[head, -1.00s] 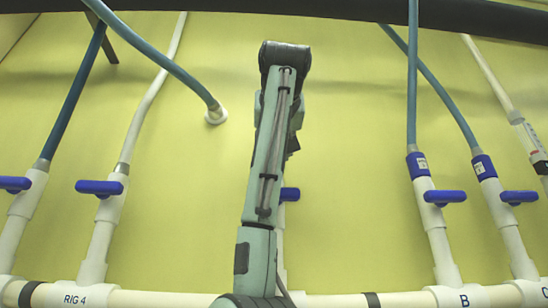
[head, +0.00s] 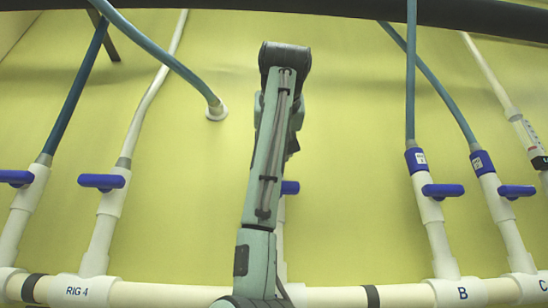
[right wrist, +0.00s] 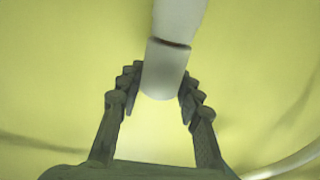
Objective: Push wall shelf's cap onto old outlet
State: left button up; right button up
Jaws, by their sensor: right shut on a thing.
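In the right wrist view, my right gripper (right wrist: 160,92) is shut on a smooth white cap (right wrist: 163,70), one finger on each side. The cap's upper rim meets the end of a white pipe (right wrist: 179,20), seemingly the old outlet, with a thin dark reddish line at the joint. They look lined up, but I cannot tell how far the cap is on. In the head view, my arm stands upright in the middle and hides the cap, the outlet's end and the gripper. A blue valve handle (head: 290,187) shows just behind it. My left gripper is not in view.
A horizontal white pipe labelled RIG 4 (head: 76,291) and B runs along the bottom. Branches with blue valves (head: 102,182) and hoses (head: 160,57) stand on both sides of the arm. A dark bar (head: 400,15) crosses the top. The yellow-green wall is behind.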

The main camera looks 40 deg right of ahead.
jog(key=shift+f, duration=0.1)
jog(key=o, duration=1.2)
jog(key=shift+o, duration=0.2)
jog(key=shift+s, duration=0.1)
jog(key=v, duration=1.2)
